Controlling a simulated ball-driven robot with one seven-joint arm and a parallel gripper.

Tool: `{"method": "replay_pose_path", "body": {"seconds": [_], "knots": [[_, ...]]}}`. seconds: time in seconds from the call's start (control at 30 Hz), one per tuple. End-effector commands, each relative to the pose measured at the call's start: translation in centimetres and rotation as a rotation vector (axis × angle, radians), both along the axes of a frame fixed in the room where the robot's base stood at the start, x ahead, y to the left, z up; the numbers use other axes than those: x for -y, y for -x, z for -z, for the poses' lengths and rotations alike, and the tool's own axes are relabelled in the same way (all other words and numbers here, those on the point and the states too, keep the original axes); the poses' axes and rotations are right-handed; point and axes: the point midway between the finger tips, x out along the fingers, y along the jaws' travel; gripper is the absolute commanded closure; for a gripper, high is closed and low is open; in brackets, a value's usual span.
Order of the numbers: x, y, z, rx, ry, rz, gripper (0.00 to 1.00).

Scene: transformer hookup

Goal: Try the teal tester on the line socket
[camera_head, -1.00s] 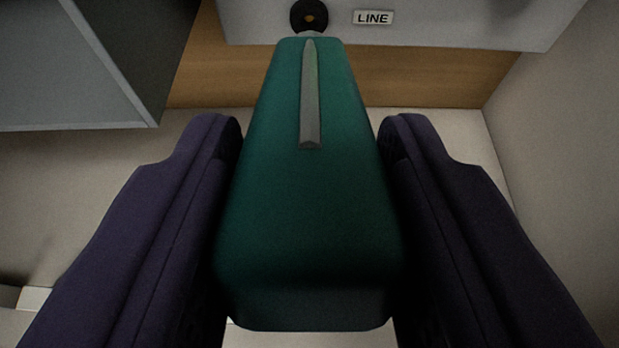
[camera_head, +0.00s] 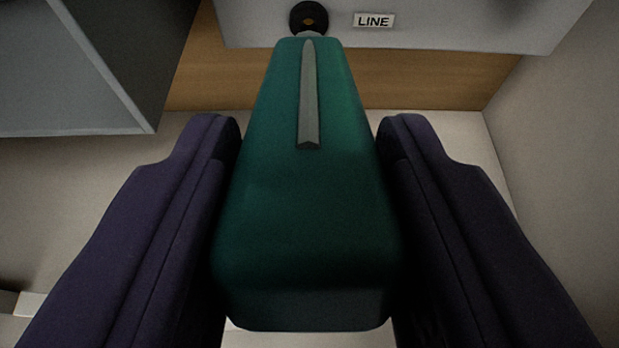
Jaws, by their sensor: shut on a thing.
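The teal tester (camera_head: 308,215) fills the middle of the view, with a grey strip along its top and its narrow end pointing away from me. My gripper (camera_head: 309,140) is shut on it, one dark purple finger on each side. The line socket (camera_head: 309,17) is a black ring with an orange-brown centre on a grey panel, beside a plate reading LINE (camera_head: 374,20). The tester's tip is in line with the socket and overlaps its lower edge in the view. A short light piece shows between them. I cannot tell whether the tip touches or enters the socket.
The grey panel (camera_head: 450,30) spans the top right, above a wooden strip (camera_head: 420,82). A grey box (camera_head: 70,75) juts in at the upper left. A beige wall (camera_head: 565,150) stands on the right. Pale surface shows below the strip.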

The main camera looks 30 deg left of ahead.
Motion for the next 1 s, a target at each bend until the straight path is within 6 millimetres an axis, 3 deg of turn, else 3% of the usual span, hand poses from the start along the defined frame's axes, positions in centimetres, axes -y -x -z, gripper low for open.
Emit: {"method": "replay_pose_path", "body": {"seconds": [1.0], "knots": [[-0.38,-0.59,-0.02,0.001,0.0,0.0,0.9]]}}
